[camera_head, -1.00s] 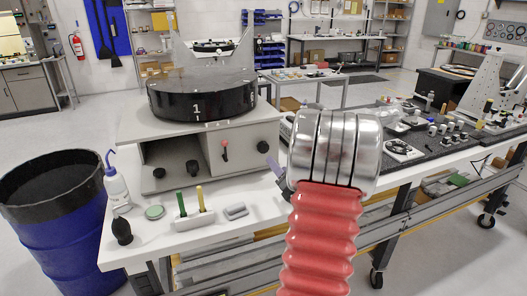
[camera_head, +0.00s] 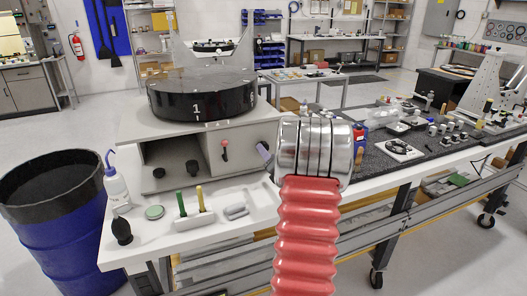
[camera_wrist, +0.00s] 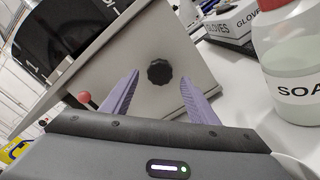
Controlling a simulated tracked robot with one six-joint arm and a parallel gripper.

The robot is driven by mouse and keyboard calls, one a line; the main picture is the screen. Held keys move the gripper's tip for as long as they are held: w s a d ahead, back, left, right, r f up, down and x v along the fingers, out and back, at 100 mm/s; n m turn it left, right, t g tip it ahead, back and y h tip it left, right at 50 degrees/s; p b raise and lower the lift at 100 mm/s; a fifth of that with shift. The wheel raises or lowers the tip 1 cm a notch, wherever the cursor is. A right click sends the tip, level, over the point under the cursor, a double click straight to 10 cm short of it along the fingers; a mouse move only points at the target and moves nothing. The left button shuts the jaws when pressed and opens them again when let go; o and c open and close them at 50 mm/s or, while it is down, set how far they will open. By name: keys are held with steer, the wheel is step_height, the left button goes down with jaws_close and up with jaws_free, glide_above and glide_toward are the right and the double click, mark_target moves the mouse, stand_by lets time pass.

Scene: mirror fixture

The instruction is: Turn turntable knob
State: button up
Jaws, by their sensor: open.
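The turntable (camera_head: 203,97) is a black disc marked with a 1, on top of a light grey box. In the wrist view a black scalloped knob (camera_wrist: 159,72) sits on the box's front face. My gripper (camera_wrist: 160,82) is open, with its two purple fingers to either side of the knob in that view. The fingers look short of it, and I see no contact. In the head view one purple finger (camera_head: 264,152) shows by the box's right end; my red arm hides most of the gripper, and that knob is hidden.
The box front also has a red-tipped lever (camera_head: 224,148) and black knobs (camera_head: 192,167). A soap bottle (camera_wrist: 289,75) and a glove box (camera_wrist: 232,22) stand right of the gripper in the wrist view. A blue barrel (camera_head: 62,225) stands left of the white table.

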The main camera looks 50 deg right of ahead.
steer(key=x, duration=0.4)
steer(key=shift+w, duration=0.2)
steer(key=shift+c, duration=0.6)
steer(key=c, duration=0.9)
